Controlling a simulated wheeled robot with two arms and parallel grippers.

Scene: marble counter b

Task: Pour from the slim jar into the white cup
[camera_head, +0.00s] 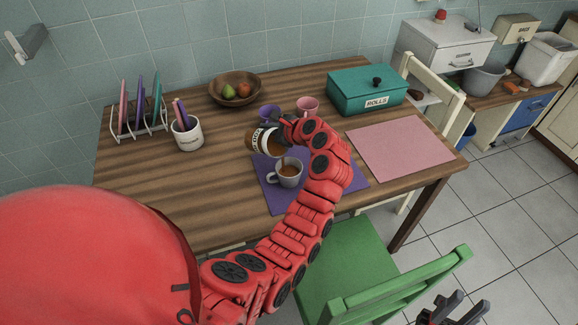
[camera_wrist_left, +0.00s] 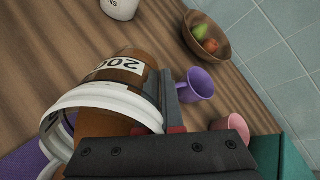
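The slim jar (camera_head: 254,139) has a white label and brown contents. It is tipped over above the purple mat, its mouth toward the white cup (camera_head: 288,179). In the left wrist view the jar (camera_wrist_left: 128,68) lies tilted with its pale rim low. My left gripper (camera_head: 280,122) is shut on the jar's side. The cup stands upright with brown liquid inside, and a brown streak shows between jar mouth and cup. In the left wrist view the cup (camera_wrist_left: 50,138) is mostly hidden behind the jar. My right gripper (camera_head: 455,309) is open and empty, low at the right.
The purple mat (camera_head: 270,198) lies under the cup. A purple mug (camera_head: 268,112) and pink mug (camera_head: 308,105) stand behind. Around them are a fruit bowl (camera_head: 236,101), pen pot (camera_head: 187,137), rack (camera_head: 140,128), teal box (camera_head: 367,95) and pink mat (camera_head: 405,147). The table's left front is clear.

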